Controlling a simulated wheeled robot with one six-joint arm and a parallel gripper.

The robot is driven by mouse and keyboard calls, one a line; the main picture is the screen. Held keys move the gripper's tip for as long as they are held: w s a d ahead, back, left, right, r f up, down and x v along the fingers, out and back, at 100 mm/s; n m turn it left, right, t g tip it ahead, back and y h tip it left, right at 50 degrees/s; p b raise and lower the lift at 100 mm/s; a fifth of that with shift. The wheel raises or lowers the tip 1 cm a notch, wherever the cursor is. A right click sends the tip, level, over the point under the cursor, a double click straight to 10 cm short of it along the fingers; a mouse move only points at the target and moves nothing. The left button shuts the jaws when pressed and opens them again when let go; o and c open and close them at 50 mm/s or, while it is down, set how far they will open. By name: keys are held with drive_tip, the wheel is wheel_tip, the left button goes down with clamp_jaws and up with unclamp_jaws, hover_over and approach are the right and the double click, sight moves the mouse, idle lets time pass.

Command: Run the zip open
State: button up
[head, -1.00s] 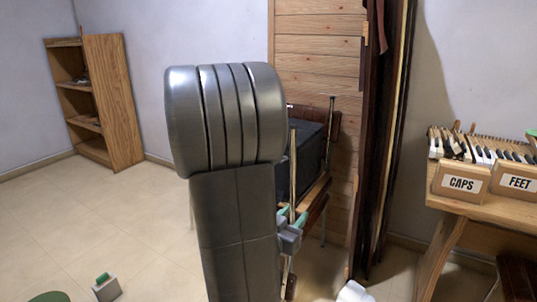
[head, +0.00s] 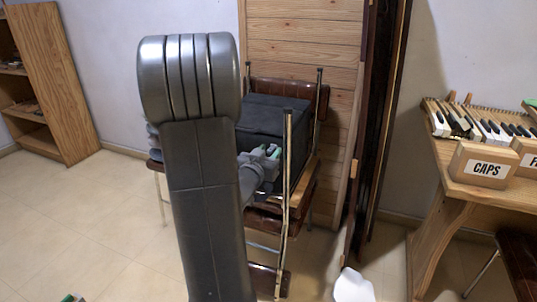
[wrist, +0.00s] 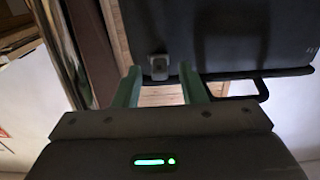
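A dark fabric case (head: 268,118) sits on a brown chair in the head view, partly hidden behind my arm. In the wrist view the case (wrist: 235,35) fills the upper part. A small grey metal tab (wrist: 158,67), which looks like the zip pull, hangs at its lower left edge. My gripper (wrist: 160,72) has its two green fingers apart, with the tab showing between their tips. I cannot tell how far beyond the tips it is. In the head view my gripper (head: 268,152) is in front of the case. The zip's line is not clear.
Brown chairs (head: 318,98) are stacked under and behind the case; an upright chair leg (head: 287,190) stands close to my gripper. A wooden panel (head: 300,50) is behind. A bench with piano keys and a CAPS box (head: 484,165) is at right.

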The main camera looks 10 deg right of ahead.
drive_tip(key=shift+w+d, duration=0.15)
drive_tip(key=shift+c, duration=0.3)
clamp_jaws()
drive_tip(key=w+a+p, duration=0.6)
drive_tip(key=w+a, duration=0.5)
drive_tip(key=a, duration=0.5)
drive_tip(key=shift+a+r, duration=0.1)
drive_tip(key=shift+o, duration=0.3)
unclamp_jaws()
drive_tip(key=shift+a, duration=0.1)
